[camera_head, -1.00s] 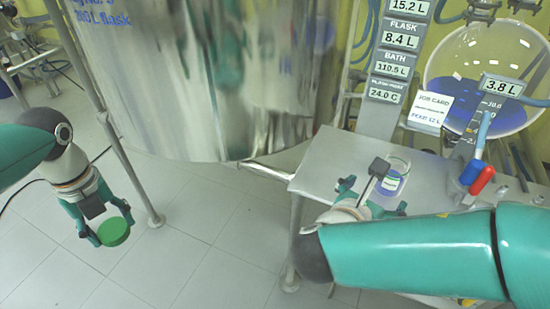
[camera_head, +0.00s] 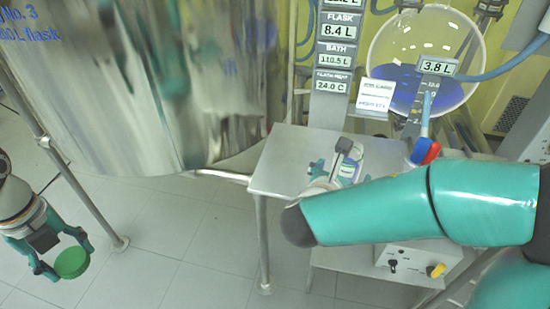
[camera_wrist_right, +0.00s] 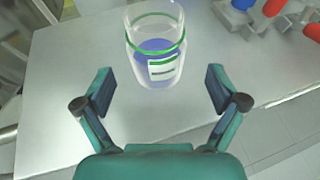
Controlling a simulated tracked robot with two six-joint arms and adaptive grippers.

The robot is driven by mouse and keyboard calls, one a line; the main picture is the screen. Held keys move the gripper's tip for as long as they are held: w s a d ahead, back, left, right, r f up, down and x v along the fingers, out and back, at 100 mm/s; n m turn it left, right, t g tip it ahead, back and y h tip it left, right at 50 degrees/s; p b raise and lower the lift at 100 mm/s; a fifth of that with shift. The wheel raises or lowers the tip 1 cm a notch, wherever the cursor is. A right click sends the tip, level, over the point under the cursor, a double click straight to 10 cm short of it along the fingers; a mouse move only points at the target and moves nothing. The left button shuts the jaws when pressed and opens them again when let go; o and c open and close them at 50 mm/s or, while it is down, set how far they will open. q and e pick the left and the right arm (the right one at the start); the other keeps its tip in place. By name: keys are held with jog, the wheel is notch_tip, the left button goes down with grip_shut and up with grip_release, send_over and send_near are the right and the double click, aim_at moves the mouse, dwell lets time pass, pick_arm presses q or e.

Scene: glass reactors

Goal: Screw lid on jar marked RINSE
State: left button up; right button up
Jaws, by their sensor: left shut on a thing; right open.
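My left gripper (camera_head: 63,262) is shut on a green lid (camera_head: 72,262), held in the air over the floor at the lower left of the head view. My right gripper (camera_wrist_right: 160,92) is open and empty in the right wrist view, with its fingers pointing toward a glass jar (camera_wrist_right: 157,42). The jar stands upright on the grey metal table, just beyond the fingertips. It has a green ring, blue liquid and a white label too small to read. In the head view the jar (camera_head: 348,168) is partly hidden by my right gripper (camera_head: 340,172).
The metal table (camera_head: 277,170) has bare room left of the jar. A red and a blue handle (camera_head: 424,151) stand at its right. A glass flask (camera_head: 425,60) with blue liquid is behind, and a large shiny vessel (camera_head: 185,80) fills the upper left.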

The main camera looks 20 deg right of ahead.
aim_at(343, 170)
pick_arm(q)
jog(key=shift+f, duration=0.3)
pick_arm(e)
jog(key=shift+w+a+x, duration=0.1)
jog(key=shift+x, duration=1.2)
jog(key=shift+w+a+x, duration=0.1)
jog(key=shift+a+x, duration=0.05)
jog(key=shift+x, duration=1.2)
jog(key=shift+f, duration=0.1)
jog(key=c, duration=1.5)
jog(key=shift+c, duration=0.2)
pick_arm(q)
notch_tip(343, 170, up, 5)
jog(key=p, duration=0.4)
jog(key=shift+r+p, duration=0.2)
jog(key=shift+p, duration=0.2)
pick_arm(e)
notch_tip(343, 170, up, 20)
